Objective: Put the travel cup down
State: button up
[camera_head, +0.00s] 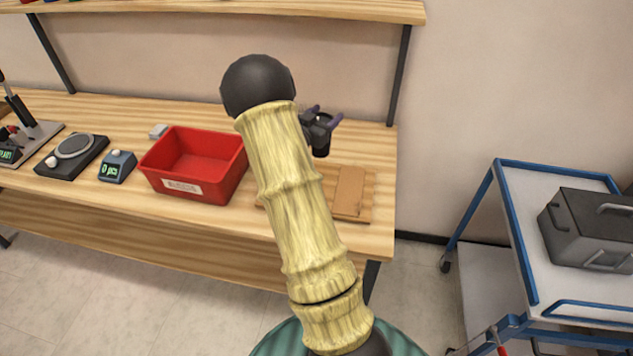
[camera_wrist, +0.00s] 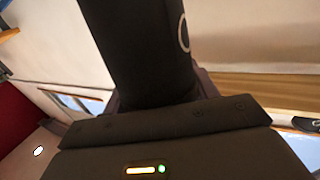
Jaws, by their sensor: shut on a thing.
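The travel cup is a black cylinder (camera_wrist: 135,45) that fills the upper middle of the wrist view, with a pale ring mark on its side. My gripper (camera_head: 325,114) is shut on it, above the back right part of the wooden bench (camera_head: 386,150). In the head view, the black body (camera_head: 321,149) under the purple fingertips looks like the cup, partly hidden by my arm. I cannot tell whether its base touches the bench.
A red bin (camera_head: 205,192) stands left of my arm. A wooden board (camera_head: 350,190) lies near the bench's right end. A counter box (camera_head: 117,166) and a scale (camera_head: 72,156) sit further left. A blue trolley (camera_head: 507,220) with a grey case (camera_head: 590,228) stands right.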

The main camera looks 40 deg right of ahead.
aim_at(324, 152)
jog(key=shift+s, duration=0.1)
jog(key=shift+f+p, duration=0.3)
jog(key=shift+f, duration=2.8)
jog(key=shift+f, duration=1.95)
jog(key=o, duration=0.8)
jog(key=shift+c, duration=0.2)
